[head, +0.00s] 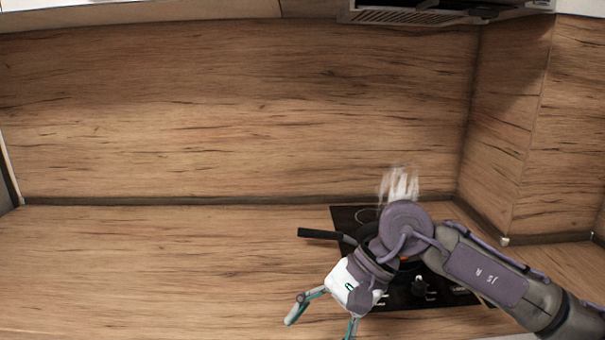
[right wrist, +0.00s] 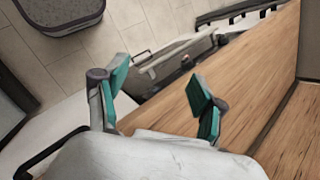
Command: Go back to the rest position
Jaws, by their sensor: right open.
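My right gripper (head: 322,314) reaches in from the right in the head view, over the front of the wooden counter. Its two teal-padded fingers are spread apart with nothing between them. In the right wrist view the same open gripper (right wrist: 160,88) shows, with the counter edge and the floor beyond it. My right arm crosses in front of the hob and hides part of it. My left gripper is not in view.
A black hob (head: 345,216) sits on the counter (head: 150,265) at the right. A pan with a black handle (head: 320,234) stands on it, mostly hidden by my arm. A range hood (head: 440,14) hangs above. The counter's left side is clear.

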